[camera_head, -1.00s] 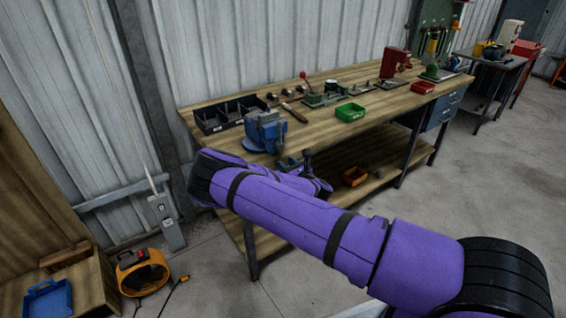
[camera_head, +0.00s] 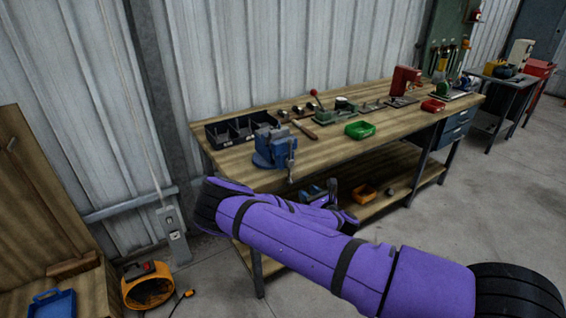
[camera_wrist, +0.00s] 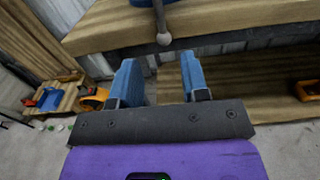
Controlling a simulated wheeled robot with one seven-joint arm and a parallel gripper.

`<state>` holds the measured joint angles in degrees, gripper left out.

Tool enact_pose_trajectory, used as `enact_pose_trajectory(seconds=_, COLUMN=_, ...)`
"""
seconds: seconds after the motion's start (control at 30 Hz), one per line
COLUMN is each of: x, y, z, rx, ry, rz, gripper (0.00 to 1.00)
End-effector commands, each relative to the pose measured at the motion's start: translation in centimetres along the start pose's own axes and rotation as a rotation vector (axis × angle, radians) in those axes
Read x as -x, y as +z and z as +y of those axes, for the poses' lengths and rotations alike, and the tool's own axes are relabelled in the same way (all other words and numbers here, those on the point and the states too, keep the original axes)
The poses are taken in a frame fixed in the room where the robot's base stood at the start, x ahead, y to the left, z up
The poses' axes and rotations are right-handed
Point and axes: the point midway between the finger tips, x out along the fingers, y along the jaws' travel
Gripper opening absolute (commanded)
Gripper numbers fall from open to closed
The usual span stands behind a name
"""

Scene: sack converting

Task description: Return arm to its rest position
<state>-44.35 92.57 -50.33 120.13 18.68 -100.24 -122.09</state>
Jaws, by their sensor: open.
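My arm, in a purple sleeve, reaches across the head view from the lower right to the front of the wooden workbench (camera_head: 330,152). My gripper (camera_wrist: 172,82) shows in the wrist view with two blue fingers apart and nothing between them. It faces the bench's front edge, below the top, with the lower shelf (camera_wrist: 230,98) beyond. The blue vise (camera_head: 272,148) stands on the bench's front left corner, above my gripper. Its handle end (camera_wrist: 163,38) hangs just past the fingertips in the wrist view.
An orange tray (camera_head: 364,193) sits on the lower shelf. An orange blower (camera_head: 148,290) stands on the floor at left. The floor at right is clear.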

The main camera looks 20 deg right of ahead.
Motion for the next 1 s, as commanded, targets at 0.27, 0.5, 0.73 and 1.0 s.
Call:
enact_pose_trajectory(seconds=0.27, x=-0.7, y=1.7, z=-1.4, rx=-0.144, ry=-0.113, rz=-0.002, gripper=0.41)
enact_pose_trajectory(seconds=0.5, x=-1.2, y=5.1, z=-4.1, rx=-0.489, ry=-0.350, rz=-0.010, gripper=0.41)
enact_pose_trajectory(seconds=0.73, x=-0.9, y=8.2, z=-5.7, rx=-0.835, ry=-0.547, rz=-0.031, gripper=0.41)
enact_pose_trajectory(seconds=1.0, x=0.2, y=12.3, z=-6.3, rx=-1.234, ry=-0.737, rz=-0.060, gripper=0.41)
